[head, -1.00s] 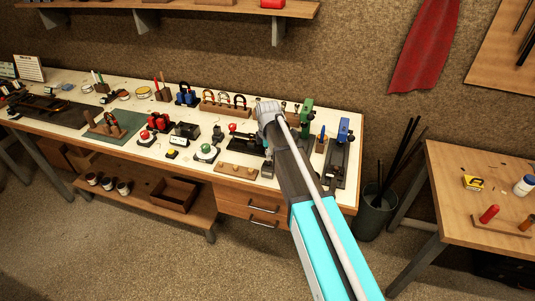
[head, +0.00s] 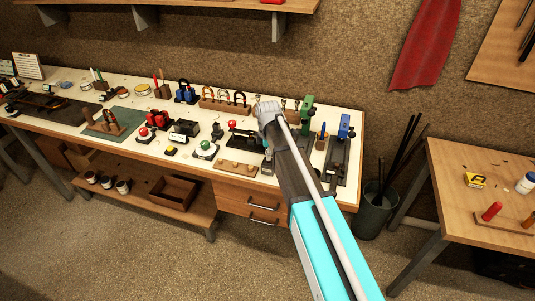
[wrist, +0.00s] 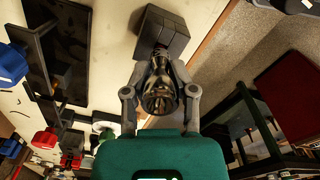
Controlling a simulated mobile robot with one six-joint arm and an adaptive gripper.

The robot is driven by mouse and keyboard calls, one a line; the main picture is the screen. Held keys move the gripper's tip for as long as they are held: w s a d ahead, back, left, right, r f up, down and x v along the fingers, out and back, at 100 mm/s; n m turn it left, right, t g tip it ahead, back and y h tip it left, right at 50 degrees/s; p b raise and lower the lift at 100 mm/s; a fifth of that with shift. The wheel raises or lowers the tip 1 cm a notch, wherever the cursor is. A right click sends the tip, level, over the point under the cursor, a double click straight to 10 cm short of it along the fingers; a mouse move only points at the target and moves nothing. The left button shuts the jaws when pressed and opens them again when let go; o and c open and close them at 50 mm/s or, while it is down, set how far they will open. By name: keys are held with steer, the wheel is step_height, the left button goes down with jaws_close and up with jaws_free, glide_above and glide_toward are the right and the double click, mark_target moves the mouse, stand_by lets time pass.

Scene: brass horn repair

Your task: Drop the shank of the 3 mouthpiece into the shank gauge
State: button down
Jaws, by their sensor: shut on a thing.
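My gripper (wrist: 160,84) is shut on a shiny, dark metal mouthpiece (wrist: 160,97), its round cup end facing the wrist camera. Its number cannot be read. A dark grey block (wrist: 162,33), which looks like the shank gauge, stands just beyond the mouthpiece near the bench edge. The mouthpiece's far end overlaps this block, and I cannot tell whether its shank is inside or only in front of it. In the head view a grey block (head: 267,166) shows beside my arm at the bench front. My fingers and the mouthpiece are hidden there behind my arm.
The white bench top (head: 228,180) is crowded with tools. Green (head: 307,113) and blue (head: 344,130) topped presses stand at its right end. A wooden strip (head: 237,169) lies along the front edge. A bin of rods (head: 374,212) and a side table (head: 470,160) stand to the right.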

steer(key=shift+f+b, duration=0.35)
steer(key=shift+f, duration=0.05)
steer(key=shift+c, duration=1.7)
jaws_free()
steer(key=shift+r, duration=0.2)
step_height(320, 180, up, 9)
steer(key=p, duration=0.9)
steer(key=w+d+r+p, duration=0.2)
steer(key=d, duration=0.3)
steer(key=w+d+r+p, duration=0.1)
steer(key=d+r+p, duration=0.2)
steer(key=d, duration=0.3)
steer(key=shift+w+p, duration=0.3)
steer(key=shift+w, duration=0.1)
steer(key=shift+s, duration=0.1)
